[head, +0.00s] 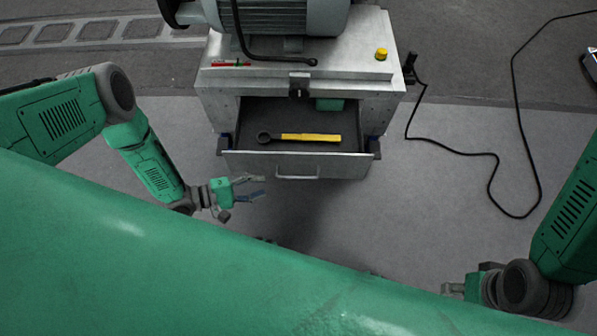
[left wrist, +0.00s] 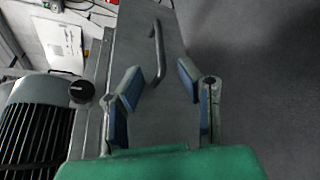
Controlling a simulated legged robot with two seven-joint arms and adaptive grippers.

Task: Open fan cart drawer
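The metal fan cart (head: 225,82) stands in the middle of the head view. Its drawer (head: 240,162) is pulled out toward me, with the inside showing. The bar handle (head: 297,177) is on the drawer front. My left gripper (head: 262,186) is open and empty, left of the handle and apart from it. In the left wrist view the handle (left wrist: 157,50) lies beyond the spread fingers of the left gripper (left wrist: 158,78). My right gripper (head: 455,288) is low at the right, partly hidden by my green body, and its fingers cannot be made out.
A wrench with a yellow handle (head: 310,137) lies in the drawer. A large motor (head: 275,18) and a yellow button (head: 381,54) are on the cart top. A black cable (head: 465,153) runs over the floor at right. The floor before the drawer is clear.

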